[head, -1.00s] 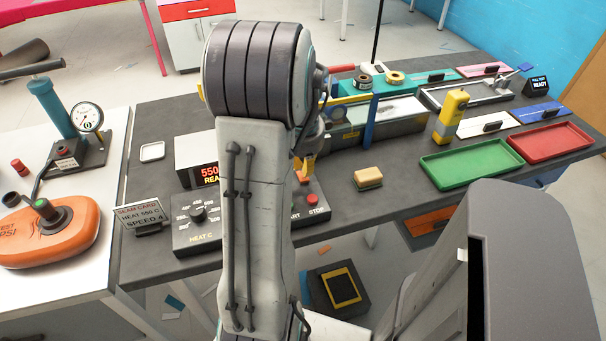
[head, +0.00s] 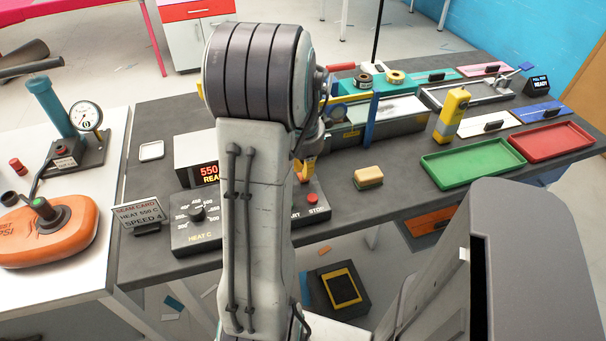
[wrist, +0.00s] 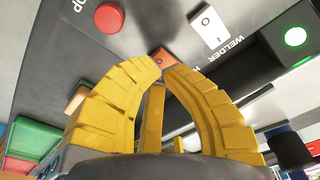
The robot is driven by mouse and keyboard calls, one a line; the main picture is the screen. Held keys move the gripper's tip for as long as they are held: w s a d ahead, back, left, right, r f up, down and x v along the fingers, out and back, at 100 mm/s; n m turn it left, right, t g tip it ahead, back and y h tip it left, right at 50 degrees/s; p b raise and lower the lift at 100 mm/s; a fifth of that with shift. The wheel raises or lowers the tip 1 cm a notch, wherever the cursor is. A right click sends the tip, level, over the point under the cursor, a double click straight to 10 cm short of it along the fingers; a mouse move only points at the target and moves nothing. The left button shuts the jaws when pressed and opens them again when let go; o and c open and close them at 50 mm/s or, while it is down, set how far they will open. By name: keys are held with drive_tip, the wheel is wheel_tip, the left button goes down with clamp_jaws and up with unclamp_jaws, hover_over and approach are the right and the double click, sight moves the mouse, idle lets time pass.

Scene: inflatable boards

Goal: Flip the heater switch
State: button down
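In the wrist view a small orange switch (wrist: 161,59) sits on the dark panel just beyond my fingertips, which partly cover it. Only an "H" of its label shows beside it. My yellow gripper (wrist: 161,70) has its curved fingers brought together at the tips, with nothing seen held between them. I cannot tell whether the tips touch the switch. A white rocker switch (wrist: 208,27) marked WELDER is next to it. In the head view my arm hides most of the control panel, and only part of my gripper (head: 306,170) shows.
A red stop button (head: 312,198) is on the same panel, and a green lamp (wrist: 295,36) glows in the wrist view. A heat dial (head: 197,214) and a red 550 display (head: 208,173) are at left. A yellow sponge block (head: 368,178) lies to the right.

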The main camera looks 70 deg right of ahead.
drive_tip(key=shift+f+b, duration=1.05)
drive_tip(key=shift+f, duration=0.25)
idle(0.6)
drive_tip(key=shift+r, duration=0.1)
drive_tip(key=shift+r+p, duration=2.9)
drive_tip(key=shift+r, duration=0.6)
drive_tip(key=shift+a+f, duration=0.1)
